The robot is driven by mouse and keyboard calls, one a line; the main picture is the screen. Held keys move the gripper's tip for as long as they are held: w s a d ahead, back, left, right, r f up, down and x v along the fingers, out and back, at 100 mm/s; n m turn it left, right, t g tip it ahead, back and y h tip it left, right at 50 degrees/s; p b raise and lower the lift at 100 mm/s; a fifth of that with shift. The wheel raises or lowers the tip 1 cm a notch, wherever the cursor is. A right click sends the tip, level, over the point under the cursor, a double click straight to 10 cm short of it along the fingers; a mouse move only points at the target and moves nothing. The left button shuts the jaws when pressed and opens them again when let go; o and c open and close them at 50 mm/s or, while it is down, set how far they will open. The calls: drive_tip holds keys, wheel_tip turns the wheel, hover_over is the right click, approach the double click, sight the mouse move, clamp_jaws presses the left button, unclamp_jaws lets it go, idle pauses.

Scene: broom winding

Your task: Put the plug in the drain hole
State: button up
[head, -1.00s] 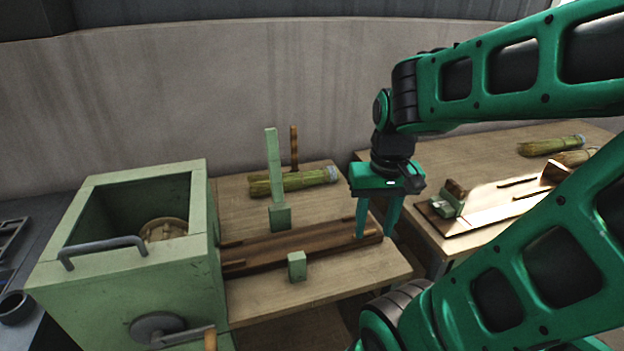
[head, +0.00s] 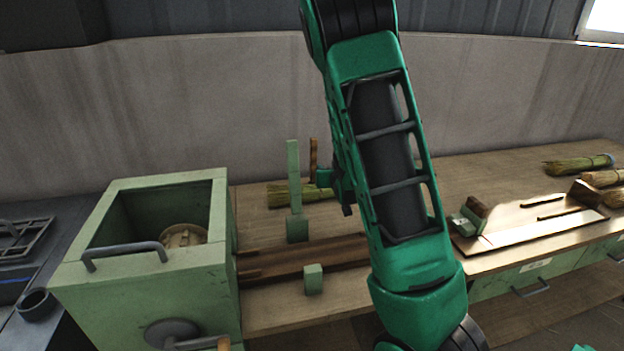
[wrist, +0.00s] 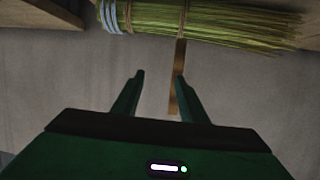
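I cannot make out a plug or a drain hole in either view. My gripper (wrist: 159,76) is open in the wrist view, its two fingers apart with nothing between them. In the head view the gripper is mostly hidden behind my green arm. A green straw bundle (wrist: 215,22) lies across the top of the wrist view, beyond the fingertips. A thin brown wooden stick (wrist: 174,100) shows beside the right finger; I cannot tell its distance.
A green open-topped box (head: 150,270) with a grey handle and crank stands left. A dark counter (head: 62,235) at far left holds a rack and a dark round cup (head: 38,304). Wooden benches carry green posts, a brown trough (head: 300,258) and straw bundles (head: 578,165).

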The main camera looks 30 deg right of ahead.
sight(315, 154)
drive_tip(key=w+t, duration=0.1)
drive_tip(key=w+a+t, duration=0.1)
drive_tip(key=w+n+t, duration=0.1)
drive_tip(key=shift+w+a+r, duration=0.1)
drive_tip(key=shift+a+r, duration=0.2)
drive_tip(key=shift+r, duration=0.05)
drive_tip(key=shift+w+a+r+t, duration=0.2)
drive_tip(key=shift+w+r+t, duration=0.05)
drive_tip(key=shift+t, duration=0.15)
drive_tip(key=shift+x, duration=1.35)
drive_tip(key=shift+r+x, duration=0.15)
drive_tip(key=shift+x, duration=1.85)
drive_tip(key=shift+r+x, duration=0.1)
drive_tip(key=shift+x, duration=1.9)
clamp_jaws()
